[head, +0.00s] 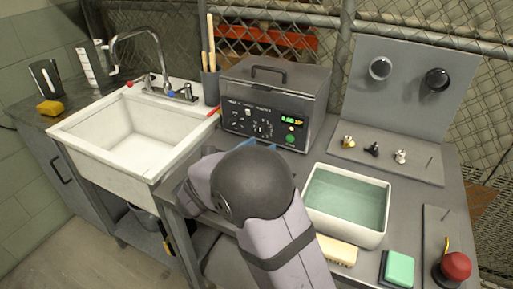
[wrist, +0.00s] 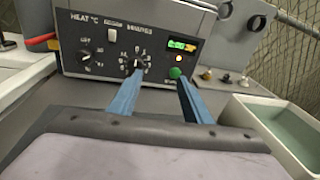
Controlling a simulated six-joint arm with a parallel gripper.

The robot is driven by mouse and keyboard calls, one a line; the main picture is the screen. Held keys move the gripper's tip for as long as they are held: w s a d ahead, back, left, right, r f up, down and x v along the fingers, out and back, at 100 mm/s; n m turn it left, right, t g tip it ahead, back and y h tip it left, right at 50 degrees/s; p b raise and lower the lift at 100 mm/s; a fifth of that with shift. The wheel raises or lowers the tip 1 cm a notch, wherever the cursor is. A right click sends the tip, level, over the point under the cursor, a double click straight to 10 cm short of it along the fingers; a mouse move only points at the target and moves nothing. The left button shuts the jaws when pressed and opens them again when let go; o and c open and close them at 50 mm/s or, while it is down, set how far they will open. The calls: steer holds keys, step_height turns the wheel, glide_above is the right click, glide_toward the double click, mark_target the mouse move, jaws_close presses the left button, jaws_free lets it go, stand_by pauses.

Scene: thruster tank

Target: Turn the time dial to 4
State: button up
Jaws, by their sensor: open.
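The grey tank machine (head: 285,85) stands at the back of the bench with its lid on. In the wrist view, its black front panel carries the time dial (wrist: 136,63), a black knob under the word "MINUTES" with a ring of marks. I cannot read its setting. A heat dial (wrist: 85,58) is to its left. My gripper (wrist: 162,76) is open and empty, with two blue fingers pointing at the panel. The left fingertip overlaps the lower edge of the time dial; I cannot tell whether it touches. The right fingertip is near the green button (wrist: 176,73).
A white switch (wrist: 112,35) and a lit green display (wrist: 183,45) are on the panel. A white basin of liquid (head: 345,205) stands at right. A white sink (head: 130,135) is at left. Small fittings (head: 372,149) lie on a grey plate behind the basin.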

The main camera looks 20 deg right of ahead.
mark_target(260, 132)
steer(key=w+a+f+n+t, duration=0.1)
steer(key=w+a+n+t, duration=0.1)
steer(key=a, duration=0.1)
steer(key=shift+w+f+t+y+b, duration=0.25)
steer(key=shift+f+t+y+b, duration=0.05)
steer(key=shift+f+y, duration=0.1)
steer(key=shift+p+x, duration=0.5)
steer(key=shift+x, duration=3.2)
steer(key=c, duration=1.1)
